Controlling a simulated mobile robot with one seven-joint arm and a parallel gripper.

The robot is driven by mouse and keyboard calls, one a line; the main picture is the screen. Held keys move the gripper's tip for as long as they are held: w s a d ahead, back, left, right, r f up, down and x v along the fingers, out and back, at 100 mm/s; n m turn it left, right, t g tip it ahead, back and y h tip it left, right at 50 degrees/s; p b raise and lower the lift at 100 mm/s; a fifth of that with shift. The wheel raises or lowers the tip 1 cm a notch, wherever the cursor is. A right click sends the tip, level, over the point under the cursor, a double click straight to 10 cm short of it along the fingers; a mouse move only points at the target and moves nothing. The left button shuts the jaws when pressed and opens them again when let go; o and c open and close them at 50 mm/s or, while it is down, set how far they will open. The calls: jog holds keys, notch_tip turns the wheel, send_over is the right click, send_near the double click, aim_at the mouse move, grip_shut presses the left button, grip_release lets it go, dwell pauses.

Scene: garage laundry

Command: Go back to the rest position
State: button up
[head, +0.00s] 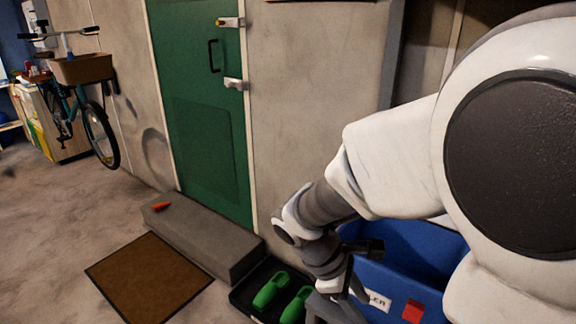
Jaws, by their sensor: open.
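My arm reaches in from the right of the head view, bent down toward the floor. My gripper (338,300) is at the lower middle, pointing down in front of a blue bin (415,250), and is open. Nothing shows held between its fingers, though the tips run close to the lower picture edge and are partly hard to make out.
Green clogs (270,290) sit on a black tray (245,296) left of my gripper. A grey step (205,240) with a small orange object (161,206) lies before a green door (205,130). A brown mat (150,280) and a bicycle (85,110) are left. Open floor lies between.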

jog(key=s+r+m+t+y+p, duration=0.2)
jog(key=r+m+p, duration=0.2)
jog(key=r, duration=0.5)
jog(key=s+r+m+t+y+p, duration=0.2)
jog(key=r+m+p, duration=0.3)
jog(key=r, duration=0.4)
jog(key=s+d+r+m+t+y+p, duration=0.1)
jog(key=s+r+m+t+y+p, duration=0.1)
jog(key=r+m+p, duration=0.3)
jog(key=v, duration=0.4)
jog(key=shift+r, duration=0.55)
jog(key=shift+w+d, duration=0.1)
jog(key=shift+w, duration=0.05)
